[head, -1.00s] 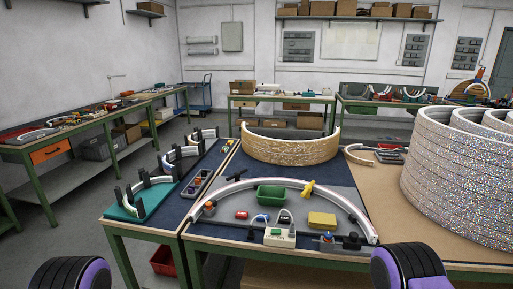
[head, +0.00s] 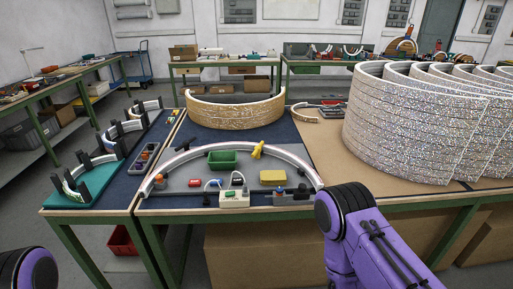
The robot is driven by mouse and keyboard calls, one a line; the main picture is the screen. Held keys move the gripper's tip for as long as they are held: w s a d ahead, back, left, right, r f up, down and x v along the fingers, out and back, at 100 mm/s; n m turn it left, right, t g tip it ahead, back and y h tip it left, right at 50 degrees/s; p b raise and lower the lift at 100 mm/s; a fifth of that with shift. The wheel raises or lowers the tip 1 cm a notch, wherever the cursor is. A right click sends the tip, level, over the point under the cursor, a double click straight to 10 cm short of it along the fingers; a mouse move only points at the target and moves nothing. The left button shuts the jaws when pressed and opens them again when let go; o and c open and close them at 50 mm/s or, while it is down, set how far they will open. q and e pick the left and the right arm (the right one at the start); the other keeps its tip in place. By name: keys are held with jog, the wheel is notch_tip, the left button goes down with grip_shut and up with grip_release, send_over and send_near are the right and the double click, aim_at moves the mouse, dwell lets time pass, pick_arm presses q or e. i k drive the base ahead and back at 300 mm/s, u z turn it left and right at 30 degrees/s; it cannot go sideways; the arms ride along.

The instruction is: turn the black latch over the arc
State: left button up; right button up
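The white arc (head: 222,148) is a curved rail lying on a grey board (head: 210,170) on the workbench in the head view. The black latch (head: 184,147) is a small dark bar at the arc's upper left and seems to lie across it. A yellow latch (head: 257,150) sits on the arc to the right of its top. Dark parts of my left arm show at the lower left and purple links of my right arm at the lower right. Neither gripper shows in the view.
A gold glitter arc (head: 235,110) stands behind. Big silver glitter arcs (head: 410,125) fill the right. A teal tray (head: 78,192) is at the left.

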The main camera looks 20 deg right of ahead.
aim_at(185, 144)
jog(key=u, duration=1.55)
jog(key=i, duration=0.6)
jog(key=z, duration=0.6)
